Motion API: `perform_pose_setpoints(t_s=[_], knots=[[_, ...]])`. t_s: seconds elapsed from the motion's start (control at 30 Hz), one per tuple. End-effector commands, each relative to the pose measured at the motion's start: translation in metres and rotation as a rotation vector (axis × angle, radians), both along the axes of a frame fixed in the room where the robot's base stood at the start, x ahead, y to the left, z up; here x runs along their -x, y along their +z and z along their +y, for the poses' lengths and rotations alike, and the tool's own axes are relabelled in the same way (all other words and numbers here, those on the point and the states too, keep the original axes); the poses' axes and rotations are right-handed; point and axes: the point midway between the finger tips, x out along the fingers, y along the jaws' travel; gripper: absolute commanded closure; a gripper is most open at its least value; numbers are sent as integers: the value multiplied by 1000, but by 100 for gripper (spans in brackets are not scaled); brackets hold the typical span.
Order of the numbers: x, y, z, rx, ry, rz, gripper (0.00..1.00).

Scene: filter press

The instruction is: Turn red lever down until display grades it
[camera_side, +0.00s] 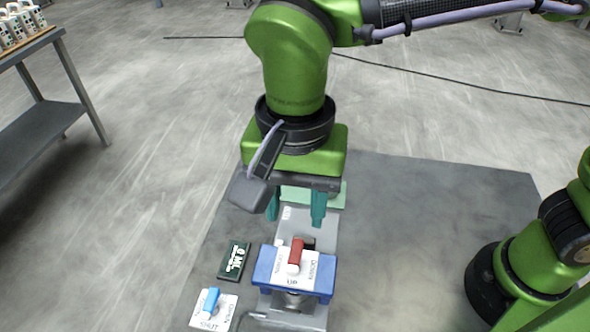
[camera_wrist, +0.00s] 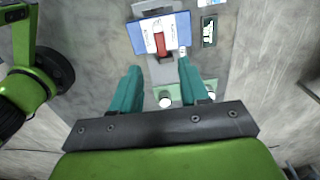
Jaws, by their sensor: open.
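The red lever (camera_side: 296,250) stands on a white label plate (camera_side: 299,277) on top of a blue block (camera_side: 262,265) of the press. It also shows in the wrist view (camera_wrist: 160,43), near the top middle. My gripper (camera_side: 295,218) is open and empty, with two teal fingers pointing down. It is above and behind the lever, apart from it. In the wrist view the fingertips (camera_wrist: 160,65) are spread wide, on either side of the lever's line.
A blue lever (camera_side: 211,302) on a white plate stands at front left. A green base piece (camera_side: 328,195) with round white parts (camera_wrist: 165,101) lies behind the press. A side table (camera_side: 40,105) with several white items stands at far left.

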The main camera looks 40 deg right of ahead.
Motion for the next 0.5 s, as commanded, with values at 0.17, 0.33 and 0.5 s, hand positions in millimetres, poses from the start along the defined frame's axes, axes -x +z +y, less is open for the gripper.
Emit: perform_pose_setpoints(t_s=[0.17,0.33,0.5], knots=[[1,-41,-1,4,1,4,55],[1,-73,-1,2,-1,2,55],[0,-92,0,1,0,1,55]])
